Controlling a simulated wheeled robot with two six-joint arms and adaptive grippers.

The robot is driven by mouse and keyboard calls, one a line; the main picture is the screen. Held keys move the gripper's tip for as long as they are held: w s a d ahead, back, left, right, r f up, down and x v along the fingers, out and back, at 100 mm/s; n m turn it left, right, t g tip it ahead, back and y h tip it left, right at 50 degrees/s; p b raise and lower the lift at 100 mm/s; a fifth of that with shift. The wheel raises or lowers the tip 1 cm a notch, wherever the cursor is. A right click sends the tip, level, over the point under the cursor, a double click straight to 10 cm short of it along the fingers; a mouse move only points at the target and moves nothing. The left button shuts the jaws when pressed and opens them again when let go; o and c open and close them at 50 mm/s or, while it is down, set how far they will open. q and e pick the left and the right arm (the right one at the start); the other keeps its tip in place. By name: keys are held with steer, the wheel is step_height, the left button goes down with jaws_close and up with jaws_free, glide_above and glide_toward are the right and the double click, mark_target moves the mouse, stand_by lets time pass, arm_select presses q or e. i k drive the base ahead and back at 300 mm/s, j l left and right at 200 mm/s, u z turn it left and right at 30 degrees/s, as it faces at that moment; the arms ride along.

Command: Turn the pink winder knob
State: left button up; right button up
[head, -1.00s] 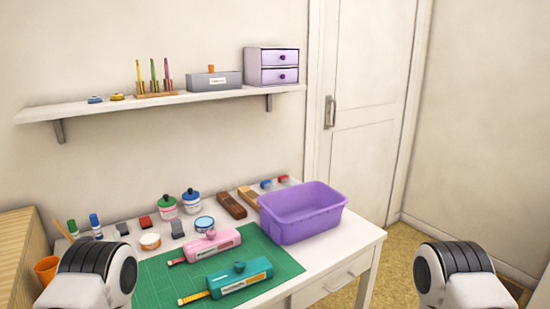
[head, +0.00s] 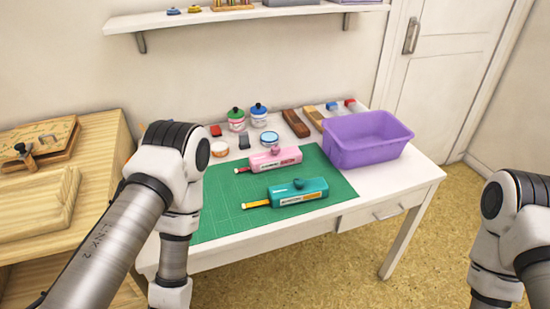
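A purple bin (head: 365,140) stands at the table's right. Two inkpot jars (head: 258,117), small blocks and brown wooden pieces (head: 296,123) line the back. A wooden cabinet (head: 60,190) stands at the left. The mat's front left is clear.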

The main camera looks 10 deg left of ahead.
mark_target(275, 149)
steer(key=i+l+u, duration=0.85)
